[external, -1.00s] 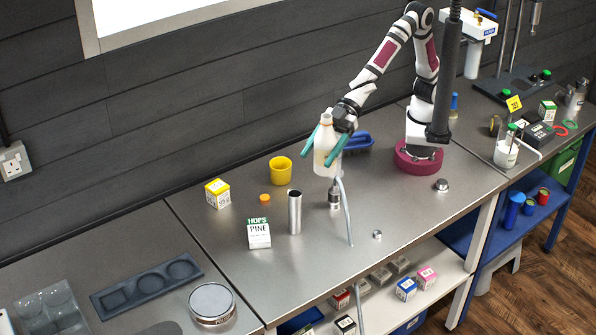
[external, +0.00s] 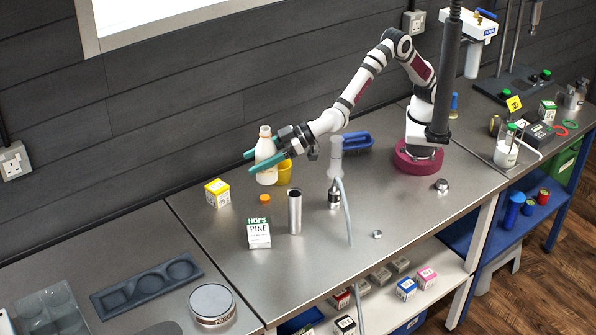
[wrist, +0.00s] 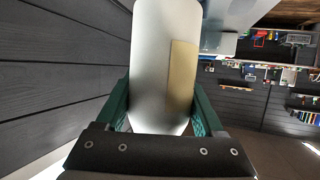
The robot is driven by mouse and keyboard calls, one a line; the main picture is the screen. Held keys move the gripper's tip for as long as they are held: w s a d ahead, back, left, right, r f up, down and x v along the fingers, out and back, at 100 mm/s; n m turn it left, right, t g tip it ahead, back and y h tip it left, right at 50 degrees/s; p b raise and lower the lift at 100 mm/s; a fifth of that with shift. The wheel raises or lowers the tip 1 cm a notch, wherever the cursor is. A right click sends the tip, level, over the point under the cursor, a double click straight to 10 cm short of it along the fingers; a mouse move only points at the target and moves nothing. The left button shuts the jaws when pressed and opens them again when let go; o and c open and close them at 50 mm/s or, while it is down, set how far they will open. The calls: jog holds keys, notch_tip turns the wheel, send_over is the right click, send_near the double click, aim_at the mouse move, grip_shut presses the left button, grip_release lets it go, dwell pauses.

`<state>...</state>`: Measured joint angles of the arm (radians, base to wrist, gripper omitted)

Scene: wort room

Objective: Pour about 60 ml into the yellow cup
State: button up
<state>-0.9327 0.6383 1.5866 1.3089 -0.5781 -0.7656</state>
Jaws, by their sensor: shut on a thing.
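My gripper (external: 268,160) is shut on a white bottle (external: 265,147) with a pale label. The bottle is roughly upright. In the wrist view the bottle (wrist: 160,60) fills the middle between the teal fingers, with a tan label patch on its side; its contents do not show. The yellow cup (external: 285,174) stands on the steel bench, to the right of the bottle in the external view. The bottle and a finger hide part of the cup, and its inside cannot be seen. I cannot tell whether bottle and cup touch.
A yellow box (external: 217,194), an orange cap (external: 265,198), a hops box (external: 258,233) and a metal cylinder (external: 295,212) stand in front. A grey bottle-shaped thing (external: 335,158), a hose fitting (external: 334,197) and a blue brush (external: 357,142) are to the right.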

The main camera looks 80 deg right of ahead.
jog(key=w+d+f+m+h, duration=0.3)
jog(key=d+f+m+h, duration=0.6)
jog(key=d+f, duration=0.7)
jog(key=shift+d+f+h, duration=0.2)
jog(key=shift+d+h, duration=0.6)
jog(key=shift+m, duration=0.3)
